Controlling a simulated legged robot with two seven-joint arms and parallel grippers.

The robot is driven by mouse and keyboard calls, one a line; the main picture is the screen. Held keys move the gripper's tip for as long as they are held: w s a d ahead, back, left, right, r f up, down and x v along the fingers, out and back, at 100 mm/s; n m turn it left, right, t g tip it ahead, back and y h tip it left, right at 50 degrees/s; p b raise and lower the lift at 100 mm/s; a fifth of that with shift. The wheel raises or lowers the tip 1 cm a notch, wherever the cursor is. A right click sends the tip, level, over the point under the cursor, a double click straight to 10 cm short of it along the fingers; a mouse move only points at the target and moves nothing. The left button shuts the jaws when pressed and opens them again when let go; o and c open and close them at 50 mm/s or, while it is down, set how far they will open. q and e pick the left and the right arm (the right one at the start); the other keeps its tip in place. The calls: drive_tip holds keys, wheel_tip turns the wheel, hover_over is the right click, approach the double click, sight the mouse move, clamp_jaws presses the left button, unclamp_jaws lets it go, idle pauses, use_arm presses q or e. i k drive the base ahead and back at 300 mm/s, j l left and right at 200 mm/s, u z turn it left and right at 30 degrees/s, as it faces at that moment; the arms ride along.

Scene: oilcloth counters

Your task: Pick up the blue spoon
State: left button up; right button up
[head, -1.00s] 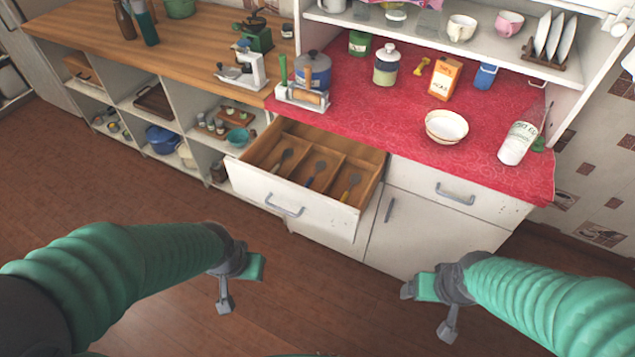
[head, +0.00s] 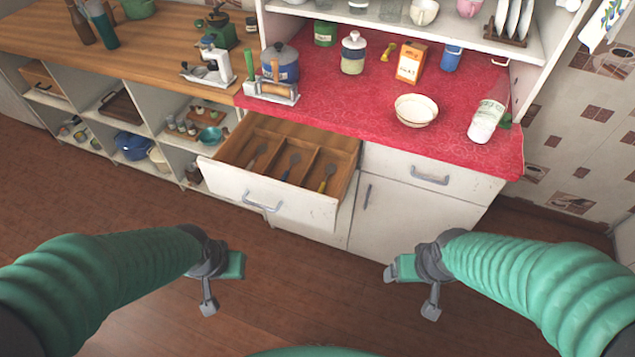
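An open drawer (head: 240,190) under the red counter is split into compartments by wooden dividers. The blue-handled spoon (head: 291,166) lies in the middle compartment. A brownish-handled utensil (head: 257,156) lies in the left compartment, and a yellow-handled one (head: 327,178) lies in the right. My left gripper (head: 222,285) is open and empty, in front of the drawer and apart from it, low in the picture. My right gripper (head: 416,286) is open and empty, in front of the cabinet door, right of the drawer.
The red counter (head: 350,115) holds a bowl (head: 416,110), a bottle (head: 485,121), an orange box (head: 411,63) and jars. A utensil caddy (head: 271,92) stands behind the drawer. Open shelves (head: 175,150) are at the left. The floor between my arms is clear.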

sight(296, 157)
drive_tip(key=i+l+u, duration=0.55)
drive_tip(key=u, duration=0.2)
drive_tip(key=i+l+u, duration=0.25)
drive_tip(key=u, duration=0.2)
drive_tip(key=i+l+u, duration=0.15)
drive_tip(key=l+u, duration=0.3)
